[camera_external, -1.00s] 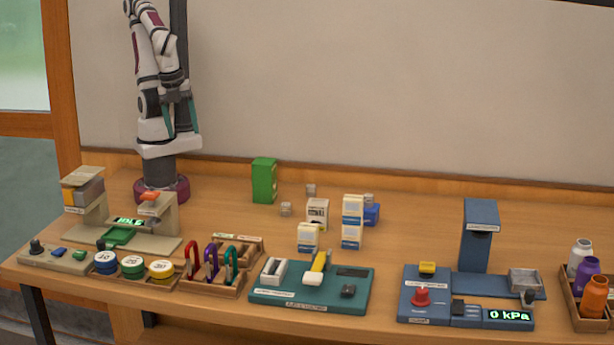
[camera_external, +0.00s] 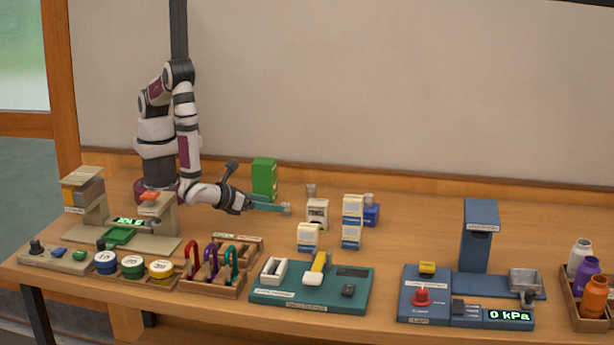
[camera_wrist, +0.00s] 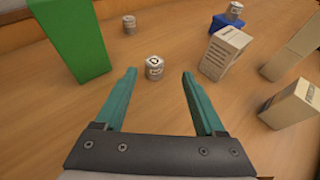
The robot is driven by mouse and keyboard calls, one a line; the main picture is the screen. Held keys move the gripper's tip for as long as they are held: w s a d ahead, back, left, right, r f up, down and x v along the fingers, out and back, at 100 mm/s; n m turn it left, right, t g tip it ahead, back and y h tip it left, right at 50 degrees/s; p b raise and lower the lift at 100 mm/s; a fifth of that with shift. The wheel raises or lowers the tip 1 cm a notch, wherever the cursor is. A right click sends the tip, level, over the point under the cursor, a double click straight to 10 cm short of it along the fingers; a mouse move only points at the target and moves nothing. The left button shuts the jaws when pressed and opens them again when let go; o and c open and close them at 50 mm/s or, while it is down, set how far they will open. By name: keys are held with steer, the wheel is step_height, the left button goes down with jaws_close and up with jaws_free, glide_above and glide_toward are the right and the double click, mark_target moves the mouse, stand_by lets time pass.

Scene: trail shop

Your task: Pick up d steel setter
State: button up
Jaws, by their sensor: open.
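Small steel cylinders that look like setters stand at the back of the table; I cannot read their letters well enough to tell which is d. One cylinder (camera_wrist: 154,67) stands upright on the wood, ahead of and between my fingertips in the wrist view. A second cylinder (camera_wrist: 129,24) stands farther back, also seen in the external view (camera_external: 311,189). A third cylinder (camera_wrist: 234,10) sits on a blue block (camera_wrist: 222,23). My gripper (camera_wrist: 159,75) is open and empty, with teal fingers low over the table. In the external view, the fingers (camera_external: 283,208) partly cover the nearest cylinder.
A tall green box (camera_wrist: 70,38) stands close left of my fingers. White labelled cartons (camera_wrist: 226,52) (camera_wrist: 290,104) stand to the right. Racks of carabiners (camera_external: 212,270) and a teal station (camera_external: 310,290) lie toward the front. Table between the cylinders is clear.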

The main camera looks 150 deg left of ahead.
mark_target(280, 218)
steer(key=x, duration=0.5)
steer(key=shift+s+a+f, duration=0.2)
steer(key=shift+s, duration=0.2)
jaws_close()
